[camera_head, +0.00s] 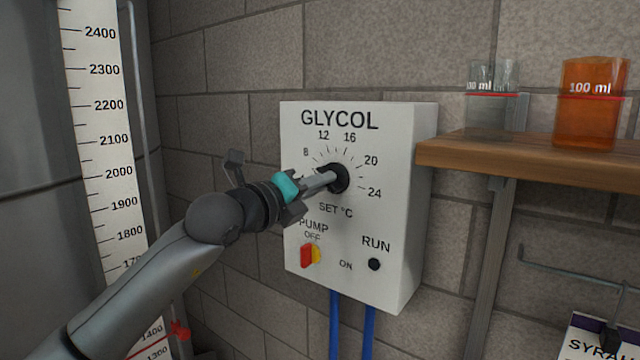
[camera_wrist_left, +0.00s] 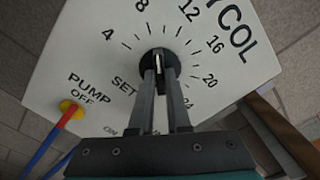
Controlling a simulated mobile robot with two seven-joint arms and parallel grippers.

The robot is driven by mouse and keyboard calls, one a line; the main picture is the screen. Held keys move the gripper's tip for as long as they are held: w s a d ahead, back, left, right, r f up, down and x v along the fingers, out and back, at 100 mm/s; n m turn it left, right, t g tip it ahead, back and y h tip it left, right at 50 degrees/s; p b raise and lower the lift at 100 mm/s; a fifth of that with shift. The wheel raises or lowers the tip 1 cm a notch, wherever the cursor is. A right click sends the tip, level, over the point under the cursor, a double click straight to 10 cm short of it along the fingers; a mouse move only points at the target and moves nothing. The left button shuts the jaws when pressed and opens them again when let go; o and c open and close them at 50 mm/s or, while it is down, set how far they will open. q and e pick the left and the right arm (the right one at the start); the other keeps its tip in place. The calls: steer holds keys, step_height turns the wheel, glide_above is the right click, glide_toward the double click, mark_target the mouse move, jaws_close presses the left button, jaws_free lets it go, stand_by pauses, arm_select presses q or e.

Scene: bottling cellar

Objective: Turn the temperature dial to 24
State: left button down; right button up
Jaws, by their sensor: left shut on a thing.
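The black temperature dial (camera_head: 341,179) is on the white GLYCOL panel (camera_head: 400,230), with a scale in which 8, 12, 16, 20 and 24 are readable. In the left wrist view the dial (camera_wrist_left: 148,57) shows a white line, seemingly aimed between 8 and 12. My left gripper (camera_head: 328,179) comes in from the left, its fingers shut on the dial's grip. In the left wrist view the fingertips (camera_wrist_left: 160,74) lie on both sides of that grip. The 24 mark is partly hidden by a finger there. My right gripper is not in view.
Below the dial are a red and yellow PUMP switch (camera_head: 310,256) and a black RUN knob (camera_head: 374,264). A wooden shelf (camera_head: 520,152) with beakers juts out at the right. A tank with a white level scale (camera_head: 112,150) stands left.

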arm_select(q)
steer(key=shift+m+b, duration=7.9)
steer(key=shift+m, duration=7.1)
steer(key=c, duration=0.9)
jaws_free()
